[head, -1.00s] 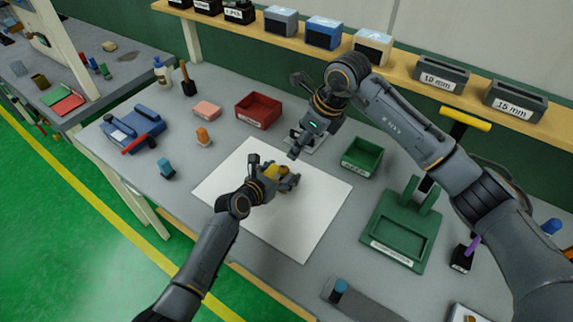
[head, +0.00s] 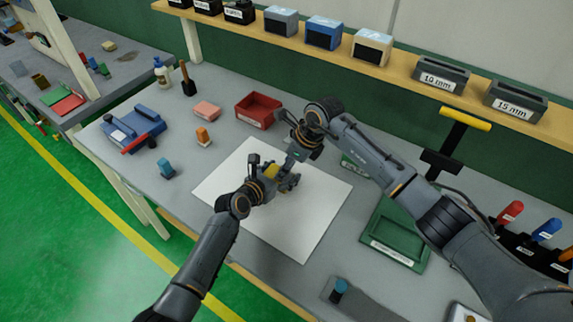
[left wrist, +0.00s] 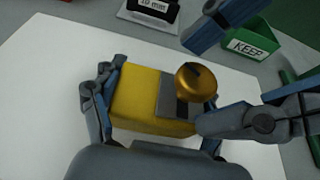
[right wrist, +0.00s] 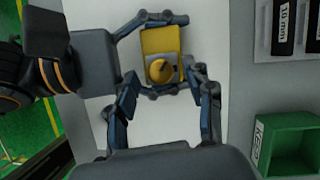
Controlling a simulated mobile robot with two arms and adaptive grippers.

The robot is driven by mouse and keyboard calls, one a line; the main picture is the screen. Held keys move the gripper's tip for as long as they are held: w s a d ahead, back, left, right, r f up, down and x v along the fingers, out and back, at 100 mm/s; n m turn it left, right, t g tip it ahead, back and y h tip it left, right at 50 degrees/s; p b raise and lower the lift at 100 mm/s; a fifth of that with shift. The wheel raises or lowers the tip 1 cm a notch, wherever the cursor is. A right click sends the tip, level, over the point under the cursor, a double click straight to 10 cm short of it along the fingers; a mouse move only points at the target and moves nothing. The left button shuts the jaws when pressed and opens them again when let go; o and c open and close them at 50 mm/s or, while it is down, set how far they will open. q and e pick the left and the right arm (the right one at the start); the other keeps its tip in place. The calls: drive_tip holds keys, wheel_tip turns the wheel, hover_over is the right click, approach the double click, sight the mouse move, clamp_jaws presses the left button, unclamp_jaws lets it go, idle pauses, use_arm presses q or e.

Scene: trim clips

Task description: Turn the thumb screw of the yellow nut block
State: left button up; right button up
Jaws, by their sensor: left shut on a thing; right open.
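The yellow nut block (left wrist: 138,100) is held in the jaws of my left gripper (head: 272,184), above the white sheet. It also shows in the right wrist view (right wrist: 160,42). My right gripper (right wrist: 160,88) is open. Its fingers point at the block, with the screw (right wrist: 166,69) near and roughly between the fingertips. In the left wrist view a right finger (left wrist: 215,30) is above the screw, apparently apart from it.
A white sheet (head: 313,225) covers the middle of the table. A green KEEP bin (right wrist: 287,143), a red bin (head: 258,110) and a green tray fixture (head: 385,235) stand around it. A 10 mm labelled holder (left wrist: 152,10) lies past the sheet.

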use_arm(q)
drive_tip(key=shift+f, duration=0.1)
use_arm(e)
drive_tip(key=shift+f, duration=0.15)
drive_tip(key=shift+c, duration=0.4)
clamp_jaws()
drive_tip(key=m, duration=0.3)
drive_tip(key=m+t+h, duration=0.1)
drive_tip(key=m, duration=0.1)
drive_tip(key=shift+s+a+m+t, duration=0.2)
drive_tip(key=shift+m+t, duration=0.1)
drive_tip(key=shift+m, duration=0.1)
drive_tip(key=m+h, duration=0.1)
drive_tip(key=m, duration=0.1)
drive_tip(key=m+h, duration=0.1)
drive_tip(key=m, duration=0.1)
drive_tip(key=shift+a+m+t, duration=0.2)
drive_tip(key=shift+m+t, duration=0.2)
drive_tip(key=shift+m, duration=0.3)
